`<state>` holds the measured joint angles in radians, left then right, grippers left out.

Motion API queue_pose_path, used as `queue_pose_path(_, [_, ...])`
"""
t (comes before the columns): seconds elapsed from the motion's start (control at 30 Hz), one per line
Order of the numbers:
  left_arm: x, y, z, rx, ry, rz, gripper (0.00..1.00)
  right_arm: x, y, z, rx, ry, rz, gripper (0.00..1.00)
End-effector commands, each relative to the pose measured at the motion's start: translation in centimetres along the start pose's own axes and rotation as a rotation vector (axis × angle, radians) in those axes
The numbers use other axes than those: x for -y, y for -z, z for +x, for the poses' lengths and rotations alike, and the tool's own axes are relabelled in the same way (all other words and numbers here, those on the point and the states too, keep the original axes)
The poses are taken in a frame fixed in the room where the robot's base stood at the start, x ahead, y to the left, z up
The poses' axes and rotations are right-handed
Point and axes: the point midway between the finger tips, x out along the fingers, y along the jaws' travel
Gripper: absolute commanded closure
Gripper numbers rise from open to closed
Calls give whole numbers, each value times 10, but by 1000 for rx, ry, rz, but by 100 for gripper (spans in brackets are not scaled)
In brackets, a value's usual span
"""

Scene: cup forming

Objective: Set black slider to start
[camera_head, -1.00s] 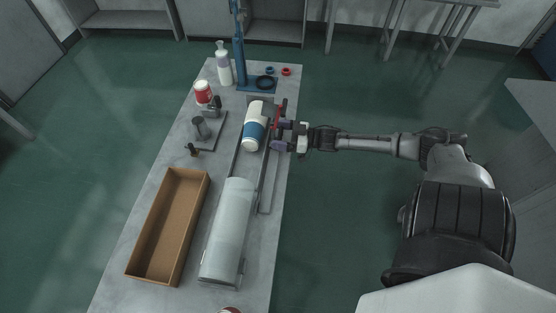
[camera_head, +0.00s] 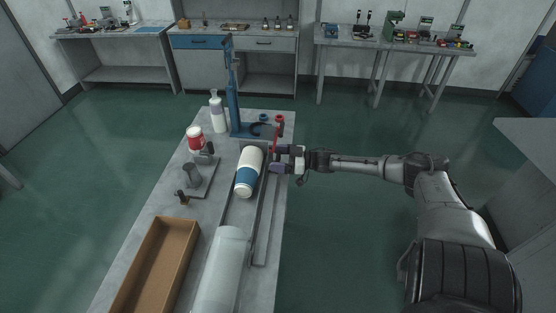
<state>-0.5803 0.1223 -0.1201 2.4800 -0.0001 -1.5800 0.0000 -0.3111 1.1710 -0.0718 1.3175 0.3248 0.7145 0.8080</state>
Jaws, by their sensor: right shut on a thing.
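My right gripper (camera_head: 278,160) reaches in from the right to the right edge of the workbench. It is shut at the upper end of the long metal rail (camera_head: 261,234), on what seems to be the black slider, which its fingers largely hide. A slim red part (camera_head: 275,139) stands up just beyond the fingers. A white and blue cup (camera_head: 248,174) lies on its side just left of the gripper, apart from it. My left gripper is not in view.
A blue stand (camera_head: 233,105) rises at the bench's far end, beside a white bottle (camera_head: 217,113). A red and white can (camera_head: 194,138) stands at left. A brown open box (camera_head: 143,302) and pale roll (camera_head: 219,285) lie in front. Floor to the right is clear.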

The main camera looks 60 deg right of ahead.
Motion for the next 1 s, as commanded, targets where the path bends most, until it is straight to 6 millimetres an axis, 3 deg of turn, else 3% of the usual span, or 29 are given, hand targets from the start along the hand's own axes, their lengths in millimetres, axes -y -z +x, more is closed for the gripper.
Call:
queue_pose_path(0.13, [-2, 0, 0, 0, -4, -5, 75, -2, -3, -2, 8, -9, 1, 10])
queue_pose_path(0.57, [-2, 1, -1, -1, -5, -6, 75, -1, -2, -4, 7, -6, 1, 10])
queue_pose_path(0.77, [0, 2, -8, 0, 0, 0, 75, 0, -2, -25, 11, -6, 3, 10])
queue_pose_path(1.0, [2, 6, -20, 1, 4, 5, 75, 0, -1, -68, 10, -7, 4, 10])
